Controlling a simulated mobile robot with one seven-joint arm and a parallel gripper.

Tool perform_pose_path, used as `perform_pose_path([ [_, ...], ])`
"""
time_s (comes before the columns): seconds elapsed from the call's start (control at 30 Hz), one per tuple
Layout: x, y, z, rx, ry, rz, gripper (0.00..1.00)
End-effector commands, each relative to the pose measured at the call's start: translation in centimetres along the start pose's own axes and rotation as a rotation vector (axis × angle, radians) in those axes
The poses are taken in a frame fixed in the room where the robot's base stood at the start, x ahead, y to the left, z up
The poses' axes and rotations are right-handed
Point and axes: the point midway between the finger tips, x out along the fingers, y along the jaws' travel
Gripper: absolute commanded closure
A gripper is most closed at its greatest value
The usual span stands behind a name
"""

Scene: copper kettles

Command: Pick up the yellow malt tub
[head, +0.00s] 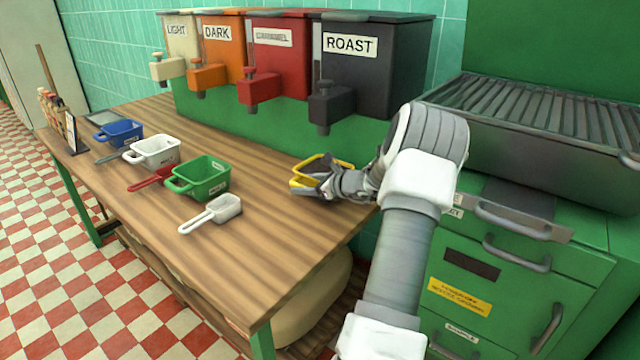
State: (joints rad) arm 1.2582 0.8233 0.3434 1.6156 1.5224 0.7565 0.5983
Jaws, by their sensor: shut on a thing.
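The yellow malt tub (306,171) is at the right part of the wooden table, below the dark dispenser. My gripper (318,182) reaches it from the right and is shut on it. The fingers and wrist hide much of the tub's near side. I cannot tell whether the tub rests on the table or is held slightly above it.
A green tub (205,178), a white tub (155,151) and a blue tub (121,132) stand left on the wooden table (262,232), with a white scoop (211,213) in front. The dark ROAST dispenser (366,70) overhangs behind. A green cabinet (500,285) with a ridged metal top stands right.

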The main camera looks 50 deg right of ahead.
Motion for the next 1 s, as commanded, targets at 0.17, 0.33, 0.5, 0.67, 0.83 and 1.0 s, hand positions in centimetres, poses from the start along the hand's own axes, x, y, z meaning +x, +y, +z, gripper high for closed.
perform_pose_path([
  [0.17, 0.0, 0.0, 0.0, 0.000, 0.000, 0.000, 1.00],
  [0.33, -0.1, -0.1, 0.2, -0.003, -0.003, -0.001, 1.00],
  [0.5, -0.1, -0.1, 0.2, -0.004, -0.003, -0.001, 1.00],
  [0.67, -0.5, -0.3, 1.4, -0.006, -0.003, -0.001, 1.00],
  [0.83, -1.8, -0.9, 4.5, -0.008, -0.004, -0.002, 1.00],
  [1.0, -2.9, -1.5, 7.3, -0.007, -0.003, -0.002, 1.00],
])
